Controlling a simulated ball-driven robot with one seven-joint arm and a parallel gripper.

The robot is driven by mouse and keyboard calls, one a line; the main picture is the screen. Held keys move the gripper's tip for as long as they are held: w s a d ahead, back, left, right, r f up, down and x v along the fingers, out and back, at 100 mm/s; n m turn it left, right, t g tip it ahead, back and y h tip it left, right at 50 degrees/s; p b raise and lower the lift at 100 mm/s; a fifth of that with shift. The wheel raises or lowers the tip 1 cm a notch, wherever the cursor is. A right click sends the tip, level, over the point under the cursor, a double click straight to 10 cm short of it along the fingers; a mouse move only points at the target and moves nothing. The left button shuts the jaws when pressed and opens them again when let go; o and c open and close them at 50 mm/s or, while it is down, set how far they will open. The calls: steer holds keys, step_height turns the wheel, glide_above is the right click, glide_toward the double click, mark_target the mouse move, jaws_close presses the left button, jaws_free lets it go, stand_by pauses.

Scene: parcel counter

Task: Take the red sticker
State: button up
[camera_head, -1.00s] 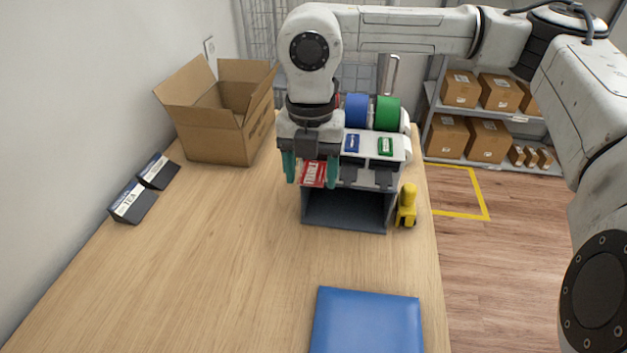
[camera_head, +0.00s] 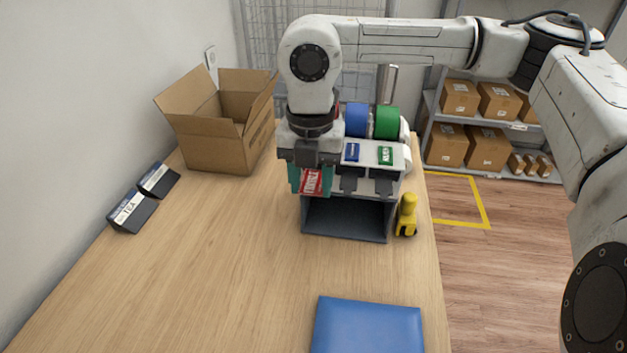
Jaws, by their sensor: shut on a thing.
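The red sticker (camera_head: 312,182), with white lettering, hangs at the front of the label dispenser (camera_head: 372,182), at its left side. My gripper (camera_head: 311,180) is in front of the dispenser with its teal fingers closed on the red sticker from both sides. Part of the sticker is hidden by the fingers. I cannot tell whether the sticker still touches the dispenser. A blue roll (camera_head: 356,120) and a green roll (camera_head: 387,122) sit on the dispenser to the right; the red roll is mostly hidden behind my gripper.
An open cardboard box (camera_head: 222,140) stands at the back left. Two dark boxes (camera_head: 133,212) lie by the wall. A yellow tool (camera_head: 407,215) stands right of the dispenser. A blue pad (camera_head: 368,327) lies at the front. The table's left middle is clear.

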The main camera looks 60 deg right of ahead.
steer(key=shift+r, duration=0.1)
steer(key=shift+s+a+r, duration=0.1)
steer(key=shift+a+r, duration=0.2)
steer(key=shift+r, duration=0.4)
steer(key=shift+s+a+r, duration=0.1)
steer(key=shift+a+r, duration=0.15)
steer(key=shift+r, duration=0.45)
step_height(320, 180, up, 9)
steer(key=d+p, duration=0.1)
steer(key=p, duration=0.6)
steer(key=shift+w+p, duration=0.2)
steer(key=shift+p, duration=0.15)
